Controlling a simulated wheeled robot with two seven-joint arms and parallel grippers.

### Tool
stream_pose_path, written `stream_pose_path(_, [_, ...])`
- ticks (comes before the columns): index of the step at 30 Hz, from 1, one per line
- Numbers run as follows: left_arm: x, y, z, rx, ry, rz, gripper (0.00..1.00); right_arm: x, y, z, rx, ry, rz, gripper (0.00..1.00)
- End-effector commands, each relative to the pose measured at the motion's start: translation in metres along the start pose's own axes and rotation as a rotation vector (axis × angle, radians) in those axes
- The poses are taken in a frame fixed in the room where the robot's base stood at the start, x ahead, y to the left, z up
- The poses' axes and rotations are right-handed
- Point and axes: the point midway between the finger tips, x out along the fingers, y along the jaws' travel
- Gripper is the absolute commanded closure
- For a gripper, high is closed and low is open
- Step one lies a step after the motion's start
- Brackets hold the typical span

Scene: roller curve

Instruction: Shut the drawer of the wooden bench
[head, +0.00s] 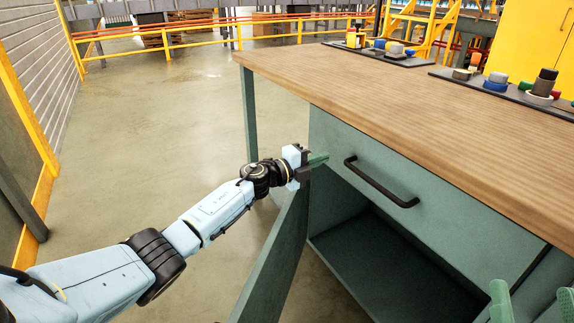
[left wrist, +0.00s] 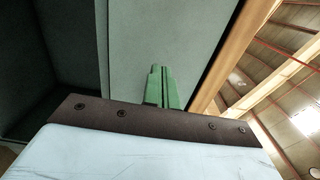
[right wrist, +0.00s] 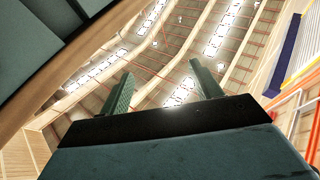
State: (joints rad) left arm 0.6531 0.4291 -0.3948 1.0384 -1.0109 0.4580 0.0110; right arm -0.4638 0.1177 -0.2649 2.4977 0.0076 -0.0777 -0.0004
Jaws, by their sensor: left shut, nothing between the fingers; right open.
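The wooden bench (head: 420,115) has a wooden top and a green-grey body. Its drawer (head: 455,215) has a green-grey front with a black bar handle (head: 380,183); I cannot tell exactly how far it stands out, but a dark gap shows at its right end. My left gripper (head: 318,159) is shut and empty at the left part of the drawer front, left of the handle. In the left wrist view its green fingers (left wrist: 160,85) are together against or just before a pale panel; contact is unclear. My right gripper (head: 532,302) is open and empty at the lower right, with spread fingers (right wrist: 160,85).
Below the drawer, a cabinet door (head: 275,262) hangs open beneath my left arm, showing a dark empty shelf space (head: 385,265). Dark trays (head: 515,97) with small parts lie on the bench top. The floor (head: 165,120) to the left is clear, up to yellow railings (head: 160,40).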

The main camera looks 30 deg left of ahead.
Motion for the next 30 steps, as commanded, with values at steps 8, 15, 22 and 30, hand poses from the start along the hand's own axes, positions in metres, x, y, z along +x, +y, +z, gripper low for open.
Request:
stream_pose_path(8, [-0.028, 0.000, -0.001, 0.000, 0.002, 0.004, 1.00, -0.009, 0.009, 0.045, -0.013, -0.304, 0.022, 0.36])
stream_pose_path(15, [-0.054, 0.001, -0.001, -0.001, 0.002, 0.005, 1.00, -0.031, 0.018, 0.082, -0.021, -0.567, 0.044, 0.36])
stream_pose_path(22, [-0.078, 0.001, -0.001, -0.001, 0.001, 0.004, 1.00, -0.056, 0.025, 0.107, -0.023, -0.774, 0.064, 0.36])
stream_pose_path(30, [-0.089, 0.002, -0.001, 0.000, 0.002, 0.003, 1.00, -0.071, 0.028, 0.118, -0.023, -0.875, 0.073, 0.36])
